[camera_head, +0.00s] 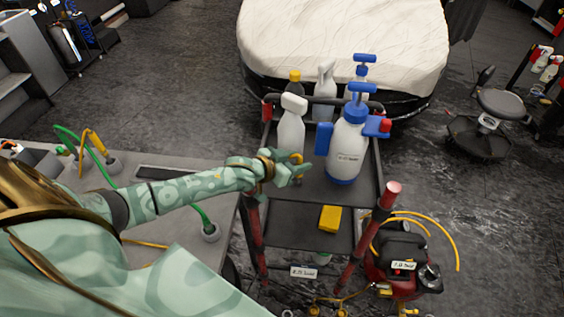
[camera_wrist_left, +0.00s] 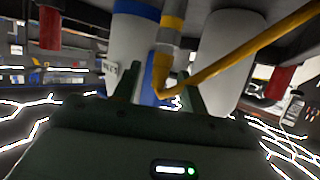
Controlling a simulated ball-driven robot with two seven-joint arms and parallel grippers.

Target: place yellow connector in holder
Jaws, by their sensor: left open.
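My left gripper (camera_head: 297,170) reaches over the cart in the head view, its jaws apart beside the bottles. A yellow connector piece (camera_head: 298,158) shows at its fingers, partly hidden by them. In the left wrist view, a yellow-and-grey connector (camera_wrist_left: 170,45) with a bent yellow tube stands between or just beyond the open fingers (camera_wrist_left: 158,95); I cannot tell whether they touch it. Grey cup-like holders (camera_head: 113,166) stand on the bench; a curved yellow hose (camera_head: 94,140) is at the rear one. A green hose end goes into the front holder (camera_head: 211,233). My right gripper is out of view.
The cart (camera_head: 285,213) carries a white bottle (camera_head: 291,135), a blue-and-white sprayer (camera_head: 346,150) and other bottles close around the gripper. A yellow block (camera_head: 330,217) lies on its lower shelf. A red compressor (camera_head: 395,265) stands at right. The grey bench (camera_head: 180,250) is at left.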

